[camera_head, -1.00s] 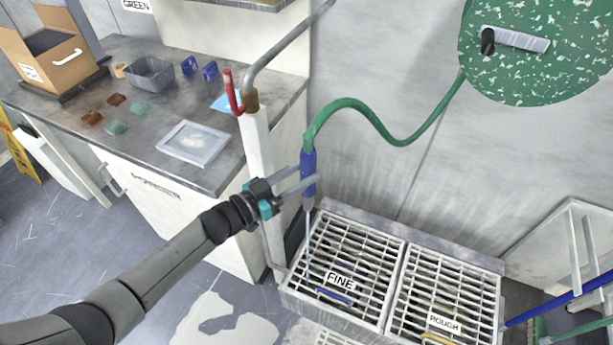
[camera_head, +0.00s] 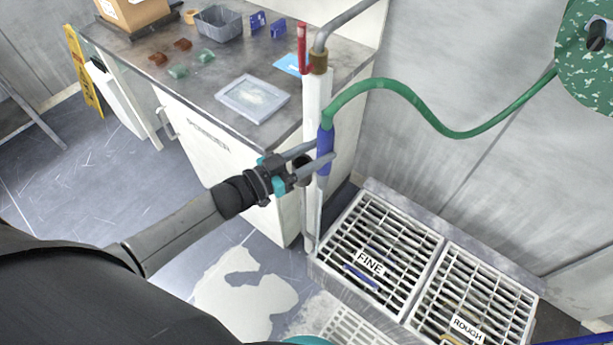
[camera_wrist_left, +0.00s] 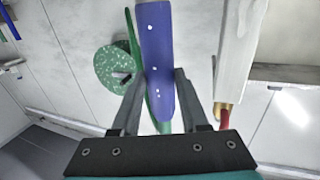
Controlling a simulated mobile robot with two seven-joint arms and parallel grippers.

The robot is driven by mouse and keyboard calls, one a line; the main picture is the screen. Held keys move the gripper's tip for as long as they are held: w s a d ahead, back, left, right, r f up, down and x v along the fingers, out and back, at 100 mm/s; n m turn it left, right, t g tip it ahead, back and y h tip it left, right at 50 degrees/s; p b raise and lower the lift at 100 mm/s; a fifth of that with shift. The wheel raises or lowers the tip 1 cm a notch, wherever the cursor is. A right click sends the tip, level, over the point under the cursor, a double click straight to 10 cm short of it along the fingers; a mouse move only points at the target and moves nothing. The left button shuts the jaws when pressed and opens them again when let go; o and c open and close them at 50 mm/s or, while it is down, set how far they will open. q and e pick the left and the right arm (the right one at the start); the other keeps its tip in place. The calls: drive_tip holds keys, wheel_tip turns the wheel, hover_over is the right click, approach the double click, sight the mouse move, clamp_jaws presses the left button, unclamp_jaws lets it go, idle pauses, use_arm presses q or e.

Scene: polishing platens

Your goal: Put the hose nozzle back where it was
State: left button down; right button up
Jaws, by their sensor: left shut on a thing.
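The hose nozzle (camera_head: 325,140) has a blue grip, with the green hose (camera_head: 440,128) on its upper end and a thin grey tube below. My left gripper (camera_head: 324,153) is shut on the blue grip and holds it roughly upright, in front of the white post (camera_head: 315,100). In the left wrist view the blue nozzle (camera_wrist_left: 157,45) stands between the two fingers of my left gripper (camera_wrist_left: 159,78). A dark round fitting (camera_head: 302,171) shows beside the post, just below the fingers; I cannot tell whether the nozzle touches it. My right gripper is not in view.
The FINE grate (camera_head: 385,235) and ROUGH grate (camera_head: 490,290) lie low to the right. The grey counter (camera_head: 215,95) with a tray, a bin and small blocks stands at the left. A red handle (camera_head: 302,45) and metal pipe top the post. Green speckled disc (camera_head: 590,75) is on the wall.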

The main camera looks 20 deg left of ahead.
use_arm(q)
drive_tip(key=s+a+r+n+t+y+b, duration=0.3)
drive_tip(key=s+a+b, duration=0.4)
drive_tip(key=s+a, duration=0.55)
drive_tip(key=shift+g+y, duration=0.4)
drive_tip(key=shift+g, duration=0.1)
drive_tip(key=b+x, duration=0.1)
drive_tip(key=x, duration=0.5)
drive_tip(key=a+f+b+x, duration=0.1)
drive_tip(key=x, duration=0.6)
drive_tip(key=a+b+x, duration=0.1)
drive_tip(key=x, duration=0.5)
drive_tip(key=shift+w+f, duration=0.25)
drive_tip(key=shift+w, duration=0.5)
wheel_tip(320, 180, down, 7)
drive_tip(key=b, duration=0.2)
drive_tip(key=shift+s+f+b, duration=0.15)
drive_tip(key=shift+f+b, duration=0.05)
drive_tip(key=shift+b, duration=0.15)
wheel_tip(320, 180, down, 3)
drive_tip(key=shift+f+b, duration=0.2)
drive_tip(key=shift+b, duration=0.45)
drive_tip(key=shift+f, duration=0.3)
drive_tip(key=shift+c, duration=2.1)
unclamp_jaws()
drive_tip(key=shift+f, duration=0.15)
